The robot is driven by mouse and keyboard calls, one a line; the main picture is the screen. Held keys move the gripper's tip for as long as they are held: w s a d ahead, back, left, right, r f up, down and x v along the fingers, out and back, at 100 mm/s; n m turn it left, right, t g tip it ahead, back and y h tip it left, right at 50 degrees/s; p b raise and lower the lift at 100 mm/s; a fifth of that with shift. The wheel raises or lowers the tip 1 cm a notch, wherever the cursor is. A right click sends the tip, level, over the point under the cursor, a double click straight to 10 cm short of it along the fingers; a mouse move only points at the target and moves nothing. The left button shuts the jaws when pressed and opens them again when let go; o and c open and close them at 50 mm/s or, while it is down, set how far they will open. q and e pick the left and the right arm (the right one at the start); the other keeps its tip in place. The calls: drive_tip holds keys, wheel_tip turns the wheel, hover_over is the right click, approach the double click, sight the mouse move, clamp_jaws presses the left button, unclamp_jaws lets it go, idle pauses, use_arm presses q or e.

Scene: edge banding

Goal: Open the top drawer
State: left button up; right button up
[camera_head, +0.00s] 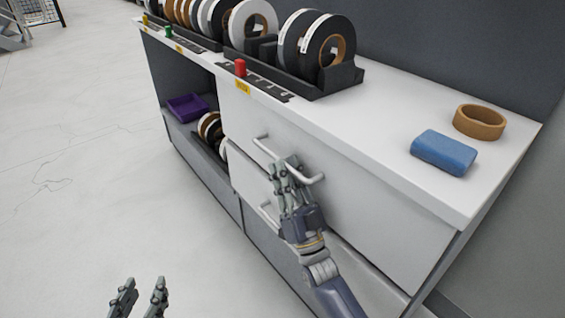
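The white cabinet's top drawer (370,205) has a pale bar handle (308,180) and its front looks flush with the cabinet. A lower drawer handle (268,213) shows partly, to the left of my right gripper. My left gripper (140,296) is low at the bottom edge, over the floor and away from the cabinet. Its two fingers are apart and nothing shows between them.
On the cabinet top (385,110) are a blue block (443,152), a brown tape ring (480,121), and a black rack (340,77) with several edge-banding rolls. An open shelf at left holds a purple tray (187,107) and more rolls. The floor (80,190) at left is clear.

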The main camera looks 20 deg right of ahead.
drive_tip(key=shift+x, duration=1.15)
use_arm(q)
drive_tip(key=shift+w+d+r, duration=0.1)
drive_tip(key=shift+w+r, duration=0.05)
drive_tip(key=shift+r, duration=0.15)
use_arm(e)
clamp_jaws()
drive_tip(key=shift+a, duration=0.1)
